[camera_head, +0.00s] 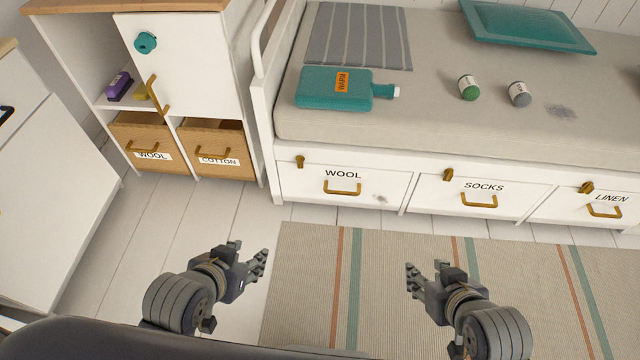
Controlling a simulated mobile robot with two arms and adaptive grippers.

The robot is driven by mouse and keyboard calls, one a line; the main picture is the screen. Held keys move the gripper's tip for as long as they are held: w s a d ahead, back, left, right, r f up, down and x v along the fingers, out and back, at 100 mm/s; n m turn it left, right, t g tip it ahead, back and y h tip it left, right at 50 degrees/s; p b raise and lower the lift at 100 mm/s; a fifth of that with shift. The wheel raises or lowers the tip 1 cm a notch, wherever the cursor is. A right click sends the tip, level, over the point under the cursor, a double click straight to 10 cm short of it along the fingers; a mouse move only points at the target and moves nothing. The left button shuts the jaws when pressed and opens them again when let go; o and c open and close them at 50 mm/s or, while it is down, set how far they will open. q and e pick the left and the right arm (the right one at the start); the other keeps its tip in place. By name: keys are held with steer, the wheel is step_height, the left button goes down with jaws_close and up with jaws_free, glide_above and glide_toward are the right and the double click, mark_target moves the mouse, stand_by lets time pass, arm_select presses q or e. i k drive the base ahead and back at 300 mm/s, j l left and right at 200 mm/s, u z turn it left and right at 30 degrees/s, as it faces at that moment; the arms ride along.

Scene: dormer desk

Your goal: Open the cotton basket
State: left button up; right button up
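The cotton basket (238,165) is a wooden box with a brass handle (213,152) and a white COTTON label (219,161). It sits inside the lower right compartment of the white cabinet at upper left. My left gripper (252,256) is open and empty over the floor, below and apart from the basket. My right gripper (424,270) is open and empty over the striped rug, well to the right of the basket.
A similar WOOL basket (128,131) stands beside it on the left. The cabinet door (180,60) is above. A daybed with labelled drawers, including a WOOL drawer (310,187), stands to the right. The floor (160,220) before the baskets is clear.

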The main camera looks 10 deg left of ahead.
mark_target(215, 147)
steer(key=i+z, duration=0.65)
steer(key=i+j+z, duration=0.15)
steer(key=i+z, duration=0.2)
steer(key=u, duration=2.45)
